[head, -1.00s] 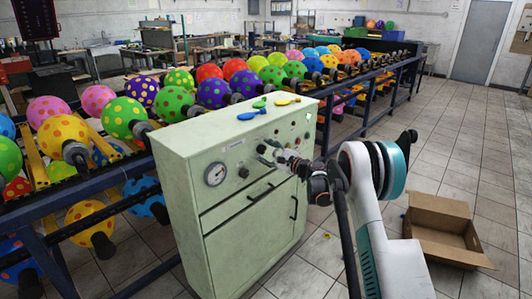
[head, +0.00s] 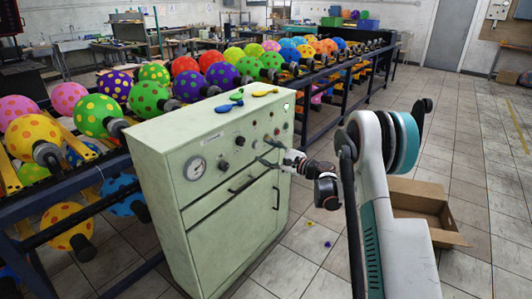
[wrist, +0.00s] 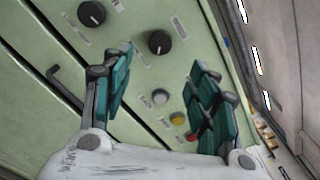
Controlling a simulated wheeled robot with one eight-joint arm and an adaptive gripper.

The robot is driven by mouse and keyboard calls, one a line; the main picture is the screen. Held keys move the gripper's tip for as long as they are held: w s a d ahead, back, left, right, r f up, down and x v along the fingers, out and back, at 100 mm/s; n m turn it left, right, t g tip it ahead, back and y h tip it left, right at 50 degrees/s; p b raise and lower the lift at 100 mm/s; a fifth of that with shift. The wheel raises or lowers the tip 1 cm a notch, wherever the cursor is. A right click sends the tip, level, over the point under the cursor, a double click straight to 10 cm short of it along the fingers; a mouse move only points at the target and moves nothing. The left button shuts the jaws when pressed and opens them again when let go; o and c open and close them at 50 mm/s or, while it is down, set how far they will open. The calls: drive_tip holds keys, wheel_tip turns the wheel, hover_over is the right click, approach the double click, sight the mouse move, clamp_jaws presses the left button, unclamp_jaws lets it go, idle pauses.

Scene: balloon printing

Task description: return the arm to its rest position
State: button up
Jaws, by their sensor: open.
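My gripper (head: 266,153) is open and empty in the head view, in front of the upper front panel of the green cabinet (head: 234,237). In the wrist view its two teal-padded fingers (wrist: 158,105) stand wide apart with nothing between them. Black knobs (wrist: 160,42) and small coloured buttons (wrist: 178,118) on the panel show behind the fingers. I cannot tell whether a fingertip touches the panel. My arm rises on the right side of the head view.
Blue, green and yellow deflated balloons (head: 265,93) lie on the cabinet top. A rack of dotted balloons (head: 150,99) runs behind and left. An open cardboard box (head: 420,203) sits on the floor at right. Small coloured bits (head: 310,223) lie on the floor. The right-hand floor is mostly clear.

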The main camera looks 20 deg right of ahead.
drive_tip(key=s+a+r+n+g+h, duration=0.25)
drive_tip(key=s+a+r+n, duration=0.35)
drive_tip(key=s, duration=0.4)
drive_tip(key=s+a+r+n+g+h, duration=0.1)
drive_tip(key=s+a+r+n+g, duration=0.3)
drive_tip(key=s+r, duration=0.45)
drive_tip(key=s+d+f+n+h, duration=0.1)
drive_tip(key=s+n+h, duration=0.1)
drive_tip(key=s, duration=0.8)
drive_tip(key=s+d+f+n+h, duration=0.1)
drive_tip(key=s+n, duration=0.3)
drive_tip(key=s, duration=0.7)
drive_tip(key=s+d+f+n+h, duration=0.1)
drive_tip(key=s+f+n+h, duration=0.2)
drive_tip(key=s, duration=0.8)
drive_tip(key=shift+n+g+h, duration=0.45)
drive_tip(key=shift+n+h, duration=0.05)
drive_tip(key=shift+h, duration=0.05)
